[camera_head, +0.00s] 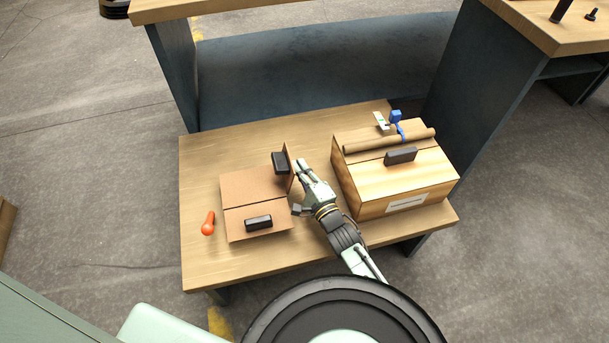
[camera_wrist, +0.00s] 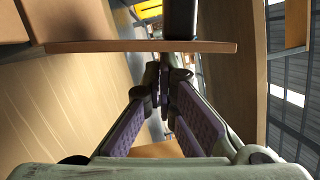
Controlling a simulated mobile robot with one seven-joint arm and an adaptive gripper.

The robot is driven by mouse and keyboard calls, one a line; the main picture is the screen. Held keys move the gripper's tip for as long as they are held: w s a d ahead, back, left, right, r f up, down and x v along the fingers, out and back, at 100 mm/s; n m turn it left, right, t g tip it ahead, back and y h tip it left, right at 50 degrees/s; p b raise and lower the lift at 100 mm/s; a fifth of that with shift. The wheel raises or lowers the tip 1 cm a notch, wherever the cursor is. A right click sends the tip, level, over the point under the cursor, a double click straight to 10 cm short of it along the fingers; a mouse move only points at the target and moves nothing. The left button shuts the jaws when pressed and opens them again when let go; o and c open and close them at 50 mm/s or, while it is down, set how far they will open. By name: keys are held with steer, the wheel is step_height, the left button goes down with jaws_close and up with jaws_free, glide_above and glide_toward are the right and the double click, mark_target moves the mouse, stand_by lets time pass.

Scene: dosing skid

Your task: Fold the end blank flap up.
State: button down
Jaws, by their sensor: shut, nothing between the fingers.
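A brown cardboard blank (camera_head: 240,188) lies on the left part of the low wooden table. Its right end flap (camera_head: 289,178) stands raised, with a black block handle (camera_head: 279,162) on its left face. In the wrist view the flap (camera_wrist: 110,46) shows as a thin panel across the picture at the fingertips, with the black handle (camera_wrist: 181,18) beyond it. My gripper (camera_head: 301,168) is shut and empty, just right of the flap, between it and the wooden box. Its fingertips (camera_wrist: 163,85) are close to the panel; I cannot tell if they touch.
A wooden box (camera_head: 405,179) with a black handle and a cardboard tube (camera_head: 390,141) on top stands close on the right. A second black handle (camera_head: 258,222) sits on the blank's front part. An orange tool (camera_head: 208,223) lies left of the blank. The table's front left is clear.

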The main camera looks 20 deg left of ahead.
steer(key=shift+w+a, duration=0.1)
steer(key=shift+s+a+r+n+p, duration=0.55)
steer(key=shift+n+p, duration=0.25)
steer(key=shift+p, duration=0.35)
steer(key=shift+a, duration=0.1)
